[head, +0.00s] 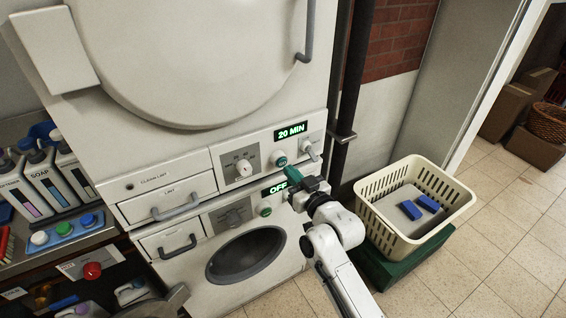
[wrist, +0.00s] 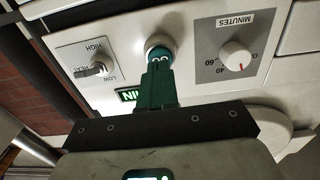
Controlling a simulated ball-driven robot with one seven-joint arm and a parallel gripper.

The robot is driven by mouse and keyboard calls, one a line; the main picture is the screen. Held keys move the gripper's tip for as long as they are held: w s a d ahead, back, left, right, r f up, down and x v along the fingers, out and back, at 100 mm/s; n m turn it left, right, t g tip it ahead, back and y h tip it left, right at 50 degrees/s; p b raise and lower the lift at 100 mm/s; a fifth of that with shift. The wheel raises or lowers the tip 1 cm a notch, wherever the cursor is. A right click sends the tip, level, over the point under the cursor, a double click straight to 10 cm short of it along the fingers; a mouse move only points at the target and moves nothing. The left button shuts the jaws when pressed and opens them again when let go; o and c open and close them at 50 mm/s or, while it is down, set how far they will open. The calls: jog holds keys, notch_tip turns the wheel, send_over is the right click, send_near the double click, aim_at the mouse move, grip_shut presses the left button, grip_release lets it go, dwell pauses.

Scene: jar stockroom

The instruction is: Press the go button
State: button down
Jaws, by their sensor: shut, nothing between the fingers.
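The green go button (head: 280,160) sits in a pale round collar on the upper machine's control panel. A lit display (head: 291,131) above it reads 20 MIN. In the wrist view the button (wrist: 159,56) is straight ahead of the fingertips, partly hidden by them. My gripper (head: 291,174) has its green fingers shut and empty, just below and right of the button in the head view. In the wrist view the closed fingers (wrist: 157,76) point at the button's face. I cannot tell whether they touch it.
A minutes knob (head: 243,167) and a heat knob (head: 312,149) flank the button. The lower machine has its own green button (head: 265,211) and an OFF display (head: 278,188). A cream basket (head: 378,222) stands on the right. Soap bottles (head: 43,178) crowd the left shelf.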

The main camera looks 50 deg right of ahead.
jog(key=p+v, duration=0.1)
jog(key=v, duration=0.6)
jog(key=shift+p, duration=0.35)
jog(key=shift+w, duration=0.1)
dwell(0.4)
jog(key=s+a+f+n+g+y, duration=0.3)
jog(key=s+a+f+g+y, duration=0.2)
jog(key=s+a+f+g, duration=0.65)
jog(key=s+a+g, duration=0.2)
jog(key=s+g, duration=0.3)
jog(key=s, duration=0.6)
jog(key=shift+a+f, duration=0.2)
dwell(0.4)
